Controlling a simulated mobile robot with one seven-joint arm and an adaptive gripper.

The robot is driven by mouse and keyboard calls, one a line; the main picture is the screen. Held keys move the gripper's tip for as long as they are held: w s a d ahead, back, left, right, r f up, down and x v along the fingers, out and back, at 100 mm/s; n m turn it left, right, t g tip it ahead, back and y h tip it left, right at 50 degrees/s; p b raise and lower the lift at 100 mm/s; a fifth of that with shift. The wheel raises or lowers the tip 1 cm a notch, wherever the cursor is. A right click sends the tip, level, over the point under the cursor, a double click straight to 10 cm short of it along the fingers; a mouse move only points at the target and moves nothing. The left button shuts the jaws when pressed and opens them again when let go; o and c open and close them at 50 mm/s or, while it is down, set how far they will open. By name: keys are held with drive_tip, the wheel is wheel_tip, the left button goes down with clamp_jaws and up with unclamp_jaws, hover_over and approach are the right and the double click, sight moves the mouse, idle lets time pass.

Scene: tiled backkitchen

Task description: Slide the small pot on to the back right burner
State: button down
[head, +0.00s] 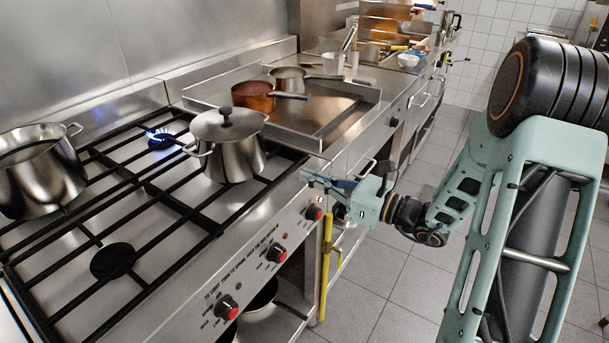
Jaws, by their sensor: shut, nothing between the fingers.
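The small pot (236,162) is steel, with a lid with a dark knob and two side handles. It stands upright on the grate at the right end of the stove (180,231), over the front right area; the burner under it is hidden. The back right burner (160,139) shows a blue flame, behind and to the left of the pot, with nothing on it. My gripper (307,177) is shut and empty. It is near the stove's front right corner, to the right of the pot and apart from it.
A large open pot (42,180) stands at the stove's left. A bare burner (112,261) is at the front left. A griddle (340,112) with a copper pan (253,96) and a steel saucepan (289,80) adjoins the stove on the right. Red knobs (277,254) line the front.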

sight(259, 158)
drive_tip(key=x, duration=1.1)
drive_tip(key=shift+w+a+b, duration=0.2)
drive_tip(key=shift+a+b, duration=0.05)
drive_tip(key=shift+b, duration=0.05)
drive_tip(key=b+x, duration=0.1)
drive_tip(key=x, duration=0.6)
drive_tip(key=shift+w+a, duration=0.1)
drive_tip(key=shift+a, duration=0.05)
